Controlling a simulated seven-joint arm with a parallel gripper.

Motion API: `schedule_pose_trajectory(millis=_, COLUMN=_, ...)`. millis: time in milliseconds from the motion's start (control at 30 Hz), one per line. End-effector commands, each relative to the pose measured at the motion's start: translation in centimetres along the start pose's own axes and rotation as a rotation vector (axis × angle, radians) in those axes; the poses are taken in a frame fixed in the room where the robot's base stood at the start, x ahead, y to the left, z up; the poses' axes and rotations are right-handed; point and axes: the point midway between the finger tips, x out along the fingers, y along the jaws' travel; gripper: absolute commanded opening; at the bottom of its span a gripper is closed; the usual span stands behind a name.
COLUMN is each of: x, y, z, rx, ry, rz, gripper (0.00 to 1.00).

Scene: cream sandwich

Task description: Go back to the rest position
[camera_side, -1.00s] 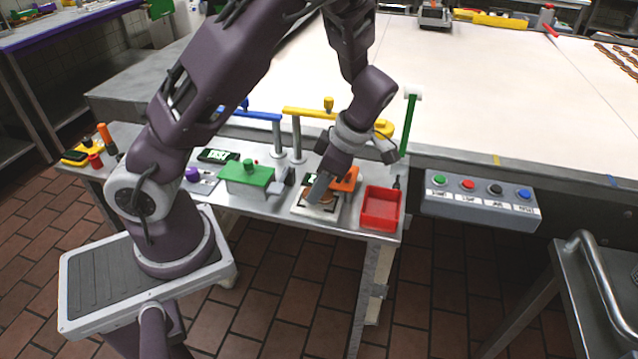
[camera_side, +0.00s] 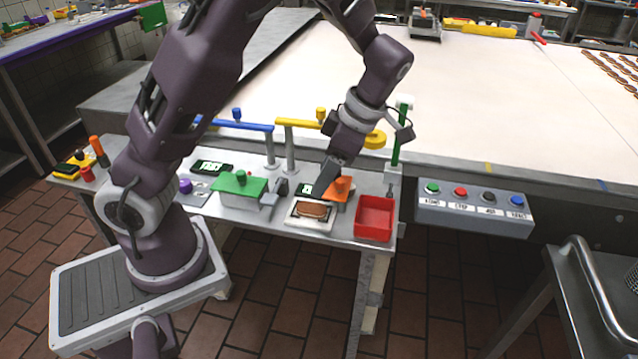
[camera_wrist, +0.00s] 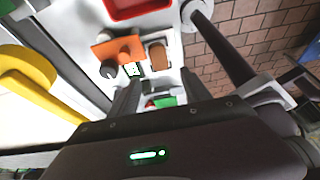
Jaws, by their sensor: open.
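My gripper (camera_side: 328,178) hangs above the small metal worktable, just over the white scale plate and the orange block. A brown sandwich (camera_side: 312,210) lies on the white plate (camera_side: 296,222), below and apart from my fingers. In the wrist view the fingers (camera_wrist: 147,98) are apart with nothing held between them. The wrist view also shows the sandwich (camera_wrist: 158,56) beside the orange block (camera_wrist: 118,48).
A red tray (camera_side: 375,218) stands right of the plate. A green-topped device (camera_side: 240,186) stands left of it. Blue (camera_side: 235,125) and yellow (camera_side: 310,124) taps rise behind. A button panel (camera_side: 475,208) hangs on the large pale table (camera_side: 480,110).

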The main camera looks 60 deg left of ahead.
Motion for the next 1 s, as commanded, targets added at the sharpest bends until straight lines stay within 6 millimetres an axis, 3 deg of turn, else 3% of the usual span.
schedule_pose_trajectory(millis=367, x=-0.4, y=-0.3, z=-0.2, rx=0.045, ry=-0.026, rz=-0.011, gripper=0.56)
schedule_pose_trajectory(millis=467, x=-2.5, y=-2.2, z=-1.1, rx=0.302, ry=-0.164, rz=-0.028, gripper=0.56)
schedule_pose_trajectory(millis=533, x=-4.9, y=-4.4, z=-2.5, rx=0.606, ry=-0.308, rz=0.027, gripper=0.56)
schedule_pose_trajectory(millis=667, x=-9.0, y=-8.8, z=-6.0, rx=1.217, ry=-0.457, rz=0.332, gripper=0.56)
schedule_pose_trajectory(millis=800, x=-10.6, y=-12.9, z=-9.4, rx=1.745, ry=-0.315, rz=0.738, gripper=0.56)
schedule_pose_trajectory(millis=900, x=-10.5, y=-14.7, z=-10.7, rx=1.976, ry=-0.123, rz=0.917, gripper=0.56)
schedule_pose_trajectory(millis=1000, x=-10.2, y=-15.4, z=-11.2, rx=2.094, ry=0.009, rz=0.994, gripper=0.56)
